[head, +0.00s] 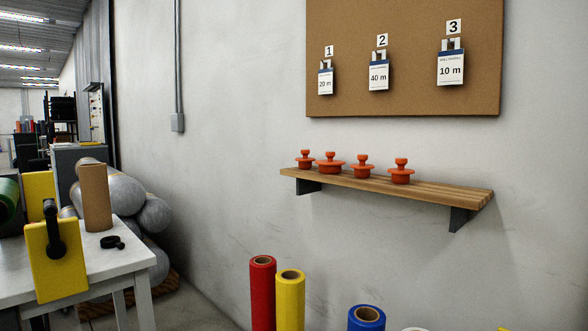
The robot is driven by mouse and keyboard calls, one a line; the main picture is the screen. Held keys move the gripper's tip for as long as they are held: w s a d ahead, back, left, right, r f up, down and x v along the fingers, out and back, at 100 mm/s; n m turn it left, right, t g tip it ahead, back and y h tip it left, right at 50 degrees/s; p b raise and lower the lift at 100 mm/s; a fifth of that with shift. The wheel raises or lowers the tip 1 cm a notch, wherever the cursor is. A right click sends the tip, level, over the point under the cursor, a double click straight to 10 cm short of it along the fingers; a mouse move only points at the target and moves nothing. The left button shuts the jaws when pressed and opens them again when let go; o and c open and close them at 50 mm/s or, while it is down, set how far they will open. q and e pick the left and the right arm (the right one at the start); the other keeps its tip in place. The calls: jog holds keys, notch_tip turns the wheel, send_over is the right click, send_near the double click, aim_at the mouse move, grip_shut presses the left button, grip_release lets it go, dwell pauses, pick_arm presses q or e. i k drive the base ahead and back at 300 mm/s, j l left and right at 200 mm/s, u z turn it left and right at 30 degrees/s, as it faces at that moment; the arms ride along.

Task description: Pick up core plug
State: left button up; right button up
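Several orange-red core plugs stand in a row on a wooden wall shelf (440,190) in the head view. Each has a wide round flange and a knob on top. From left to right, they are the first plug (305,160), the second plug (330,164), the third plug (362,167) and the fourth plug (401,172). They sit toward the left and middle of the shelf, and its right end is bare. Neither of my grippers is in view.
Red (262,295), yellow (290,303) and blue (367,320) rolls stand upright below the shelf. A white table (120,262) at left bears a brown tube (95,198) and a yellow stand (56,262). A corkboard (415,100) with numbered tags hangs above.

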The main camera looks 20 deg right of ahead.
aim_at(305, 163)
jog(key=z, duration=1.4)
jog(key=j+z, duration=0.2)
jog(key=z, duration=0.2)
jog(key=j+z, duration=0.2)
jog(key=z, duration=0.2)
jog(key=k+j+z, duration=0.15)
jog(key=j, duration=0.2)
jog(key=j+z, duration=0.15)
jog(key=j, duration=0.25)
jog(key=k+j+z, duration=0.15)
jog(key=j, duration=0.2)
